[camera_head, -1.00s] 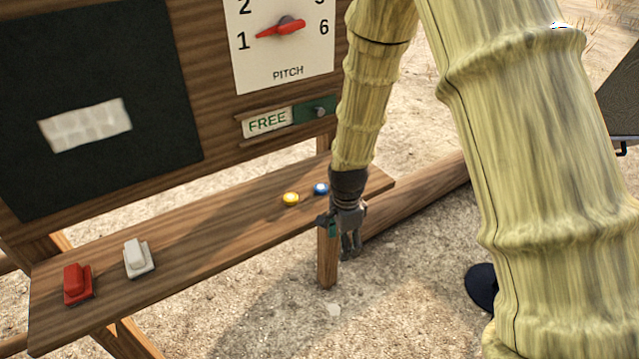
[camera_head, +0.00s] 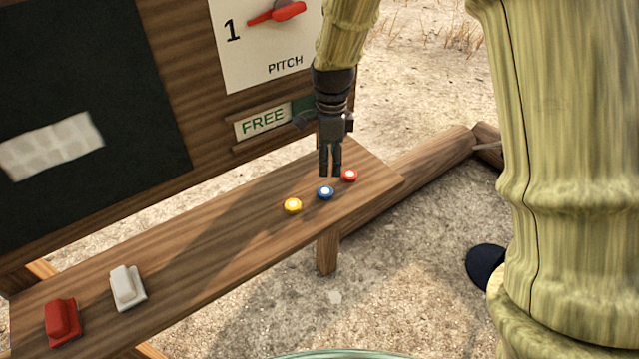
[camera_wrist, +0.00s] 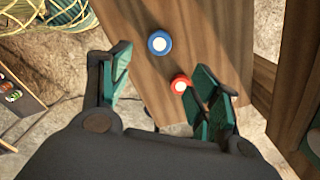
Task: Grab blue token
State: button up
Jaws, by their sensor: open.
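The blue token (camera_head: 325,193) is a small disc with a pale centre, lying on the wooden shelf (camera_head: 225,235) between two other tokens. My gripper (camera_head: 330,174) points down just above and behind it, apart from it. In the wrist view the blue token (camera_wrist: 159,43) lies beyond the fingertips, in line with the gap between the fingers. My gripper (camera_wrist: 160,85) is open and empty there, with its green-padded fingers spread.
A red token (camera_head: 350,175) lies right of the blue one, close to a finger in the wrist view (camera_wrist: 180,84). A yellow token (camera_head: 292,205) lies left. Red (camera_head: 62,322) and white (camera_head: 127,288) blocks sit further left. The upright board (camera_head: 185,130) stands behind the shelf.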

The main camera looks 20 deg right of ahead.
aim_at(325, 191)
jog(key=f, duration=0.3)
jog(key=f+p, duration=0.1)
jog(key=f, duration=0.1)
jog(key=shift+w+a, duration=0.1)
jog(key=shift+a, duration=0.3)
jog(key=shift+s+f, duration=0.1)
jog(key=shift+s, duration=0.1)
jog(key=shift+f+p, duration=0.2)
jog(key=shift+p, duration=0.25)
jog(key=shift+a+f+p, duration=0.15)
jog(key=shift+f+p, duration=0.35)
jog(key=shift+f, duration=0.7)
jog(key=shift+a+f+p, duration=0.1)
jog(key=shift+f+p, duration=0.4)
jog(key=shift+f, duration=0.65)
jog(key=shift+c, duration=0.4)
jog(key=c, duration=0.8)
